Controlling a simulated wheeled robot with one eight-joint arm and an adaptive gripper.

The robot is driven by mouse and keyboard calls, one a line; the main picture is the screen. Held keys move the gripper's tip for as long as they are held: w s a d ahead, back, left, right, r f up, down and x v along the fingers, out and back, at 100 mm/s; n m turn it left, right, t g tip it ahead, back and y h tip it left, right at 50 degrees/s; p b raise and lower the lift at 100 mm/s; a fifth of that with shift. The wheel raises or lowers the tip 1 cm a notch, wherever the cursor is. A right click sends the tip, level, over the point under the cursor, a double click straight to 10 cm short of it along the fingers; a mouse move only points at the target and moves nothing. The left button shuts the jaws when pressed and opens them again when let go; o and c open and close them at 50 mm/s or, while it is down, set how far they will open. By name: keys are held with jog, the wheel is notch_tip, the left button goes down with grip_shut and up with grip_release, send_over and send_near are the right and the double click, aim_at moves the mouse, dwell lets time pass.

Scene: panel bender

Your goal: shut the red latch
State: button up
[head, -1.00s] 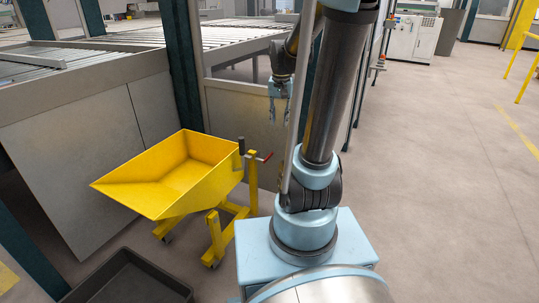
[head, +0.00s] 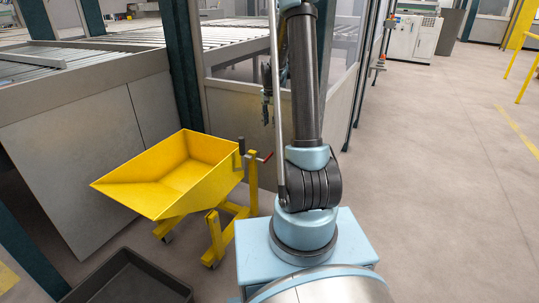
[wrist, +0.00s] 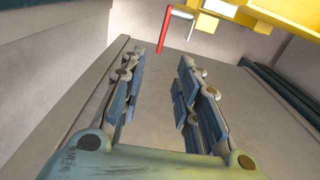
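The red latch (head: 265,157) is a thin red handle on a grey metal bracket at the right rim of the yellow tipping hopper (head: 150,200). In the wrist view the red latch (wrist: 164,29) shows near the top, beyond my fingertips and left of the yellow frame (wrist: 270,18), with a pale bar at its upper end. My gripper (head: 267,118) hangs above the latch, apart from it, in the head view. In the wrist view my gripper (wrist: 165,55) is open, with nothing between its fingers. The arm partly hides it in the head view.
The hopper stands on a yellow stand with wheels. A grey machine panel (head: 85,155) and a dark green post (head: 183,75) stand behind it. A black tray (head: 128,280) lies on the floor at the front. The floor to the right (head: 440,200) is clear.

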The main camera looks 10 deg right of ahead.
aim_at(270, 154)
jog(key=f, duration=0.6)
jog(key=w+f, duration=0.1)
jog(key=f, duration=1.2)
jog(key=shift+w, duration=0.15)
grip_shut()
